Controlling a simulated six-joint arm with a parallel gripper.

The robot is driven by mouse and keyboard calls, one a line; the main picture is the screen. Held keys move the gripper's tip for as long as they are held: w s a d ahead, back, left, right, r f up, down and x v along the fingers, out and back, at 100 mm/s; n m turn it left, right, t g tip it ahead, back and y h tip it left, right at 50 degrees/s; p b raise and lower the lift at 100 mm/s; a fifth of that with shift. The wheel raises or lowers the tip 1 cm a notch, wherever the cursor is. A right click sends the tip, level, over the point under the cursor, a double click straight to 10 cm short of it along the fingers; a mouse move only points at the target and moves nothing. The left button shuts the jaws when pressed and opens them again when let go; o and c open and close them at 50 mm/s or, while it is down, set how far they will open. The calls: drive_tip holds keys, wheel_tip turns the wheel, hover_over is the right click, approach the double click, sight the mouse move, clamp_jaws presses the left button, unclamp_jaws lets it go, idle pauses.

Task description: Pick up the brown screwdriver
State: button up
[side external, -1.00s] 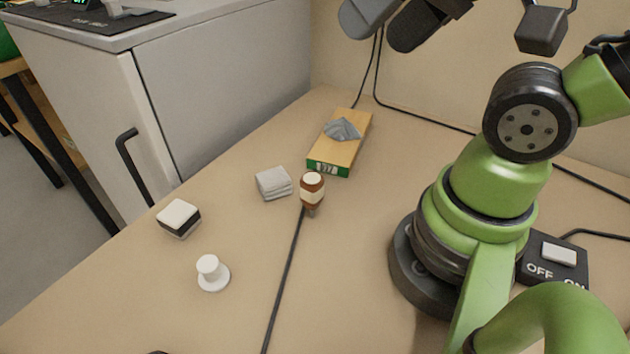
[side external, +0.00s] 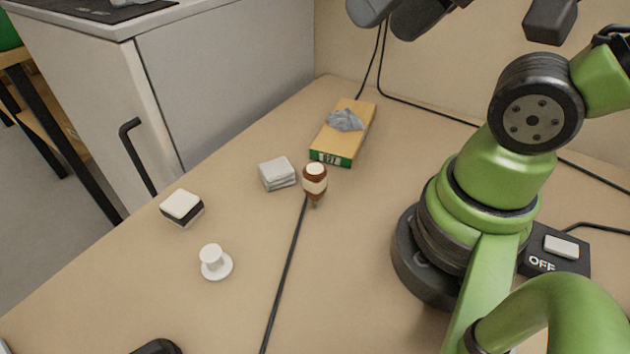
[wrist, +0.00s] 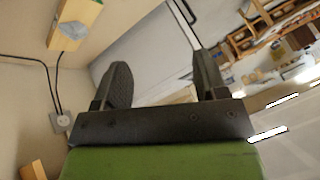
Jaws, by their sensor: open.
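A small brown thing (side external: 314,188) with a pale band and white top stands upright on the bench in the side view. A narrow greyish tip shows at its foot. It looks like a bottle or a stubby handle, and I cannot tell if it is the screwdriver. No other screwdriver is clear. My gripper (wrist: 163,72) is open and empty in the wrist view, its two dark fingers wide apart. In the side view its fingers (side external: 388,14) are cut off by the top edge, high above the bench and away from the brown thing.
A grey stack (side external: 277,174) sits just left of the brown thing. A yellow-green box (side external: 336,146) with a grey tissue lies behind. A black-and-white block (side external: 182,208) and a white knob-like piece (side external: 215,263) stand further left. A black cable (side external: 285,270) crosses the bench. A switch box (side external: 556,250) is at right.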

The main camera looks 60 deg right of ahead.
drive_tip(key=n+g+h, duration=0.2)
drive_tip(key=n+g, duration=0.1)
drive_tip(key=g, duration=0.4)
hover_over(317, 183)
drive_tip(key=w, duration=0.1)
drive_tip(key=f, duration=1.7)
drive_tip(key=shift+d, duration=0.35)
wheel_tip(317, 183, down, 5)
drive_tip(key=shift+s+d+f, duration=0.1)
drive_tip(key=shift+d+f, duration=0.05)
drive_tip(key=shift+f, duration=1.2)
drive_tip(key=shift+d+f, duration=0.1)
drive_tip(key=shift+f, duration=1.2)
drive_tip(key=c, duration=1)
drive_tip(key=shift+c, duration=0.2)
